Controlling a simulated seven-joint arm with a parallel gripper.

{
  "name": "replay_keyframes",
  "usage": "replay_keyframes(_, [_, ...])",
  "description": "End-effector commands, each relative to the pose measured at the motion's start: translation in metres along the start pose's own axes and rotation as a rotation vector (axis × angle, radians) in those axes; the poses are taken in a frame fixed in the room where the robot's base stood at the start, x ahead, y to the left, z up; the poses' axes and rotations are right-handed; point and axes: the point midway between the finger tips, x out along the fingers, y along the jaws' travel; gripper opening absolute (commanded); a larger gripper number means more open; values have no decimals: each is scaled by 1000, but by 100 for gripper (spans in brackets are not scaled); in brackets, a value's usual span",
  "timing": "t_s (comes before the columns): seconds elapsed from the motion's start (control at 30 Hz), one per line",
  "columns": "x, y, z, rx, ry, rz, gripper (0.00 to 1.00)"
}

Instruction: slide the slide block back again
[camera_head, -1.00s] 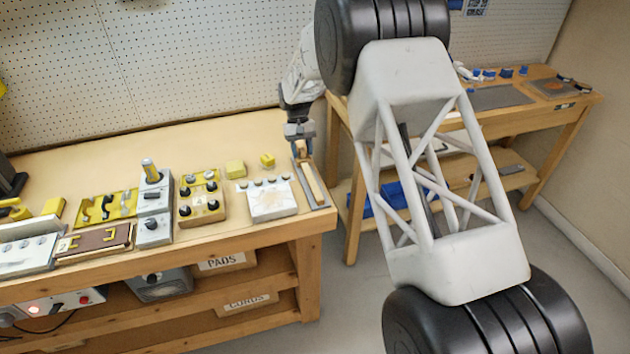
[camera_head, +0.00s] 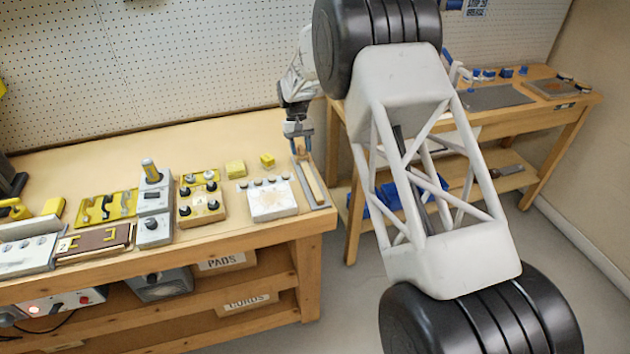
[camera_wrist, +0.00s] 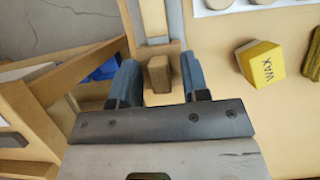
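The slide block (camera_wrist: 158,74) is a small wooden block at the far end of its track, seen in the wrist view between my fingers. The slide track (camera_head: 315,187) is a pale wooden strip in a grey frame at the bench's right end. It also shows in the wrist view (camera_wrist: 153,20). My gripper (camera_wrist: 160,78) is open, with one blue finger on each side of the block and a visible gap at both sides. In the head view my gripper (camera_head: 299,139) is over the far end of the track, where the block is mostly hidden.
A white panel with knobs (camera_head: 272,203) stands left of the track. A yellow wax block (camera_wrist: 261,63) lies near my gripper, with another yellow block (camera_head: 236,169) farther left. The bench's right edge is close beside the track. Bare bench top lies behind the panels.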

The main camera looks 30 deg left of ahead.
Motion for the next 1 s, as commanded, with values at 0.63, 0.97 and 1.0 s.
replay_keyframes(0.63, [-17,0,9,0,-8,0,38])
replay_keyframes(0.97, [-38,0,16,0,-4,0,38])
replay_keyframes(1.0, [-40,0,17,0,-4,0,38])
